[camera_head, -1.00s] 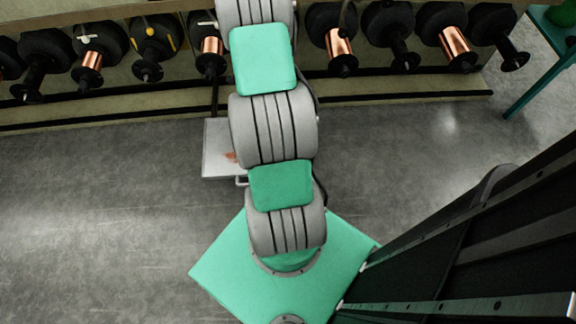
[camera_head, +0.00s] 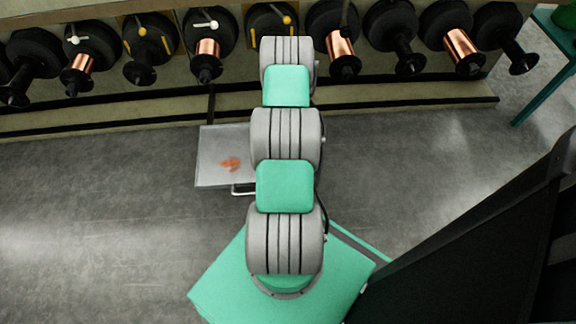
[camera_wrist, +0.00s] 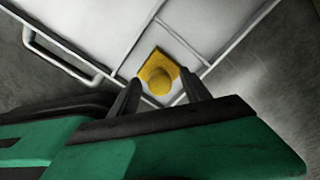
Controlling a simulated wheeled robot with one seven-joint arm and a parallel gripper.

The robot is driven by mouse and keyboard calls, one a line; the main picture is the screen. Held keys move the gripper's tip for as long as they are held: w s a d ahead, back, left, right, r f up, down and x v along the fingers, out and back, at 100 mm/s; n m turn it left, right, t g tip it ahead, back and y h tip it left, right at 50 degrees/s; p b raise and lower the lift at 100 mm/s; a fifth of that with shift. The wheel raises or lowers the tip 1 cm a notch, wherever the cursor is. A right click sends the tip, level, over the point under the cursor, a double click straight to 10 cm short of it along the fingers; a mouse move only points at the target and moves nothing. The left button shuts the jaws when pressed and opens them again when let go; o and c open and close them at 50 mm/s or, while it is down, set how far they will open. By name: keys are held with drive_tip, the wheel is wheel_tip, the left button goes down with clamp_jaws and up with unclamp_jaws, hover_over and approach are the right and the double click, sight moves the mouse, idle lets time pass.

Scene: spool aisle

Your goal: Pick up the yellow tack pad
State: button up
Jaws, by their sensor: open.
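The yellow tack pad (camera_wrist: 158,66) shows in the wrist view as a small square with a rounded knob on it. It lies in a corner compartment of a pale tray (camera_wrist: 110,22). My gripper (camera_wrist: 160,84) is open, its two dark fingers reaching toward the pad from below in the picture, one on each side of the knob. I cannot tell how far above the pad the fingertips are. In the head view, my arm hides the gripper and the pad; only the left part of the tray (camera_head: 208,178) shows.
Thin raised walls divide the tray, and a handle (camera_wrist: 66,60) runs along one side. A reddish-orange item (camera_head: 230,164) lies in the tray. Behind stands a rack with black and copper spools (camera_head: 207,52). The grey floor (camera_head: 100,200) to the left is clear.

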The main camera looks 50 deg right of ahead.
clamp_jaws()
idle(0.4)
idle(0.4)
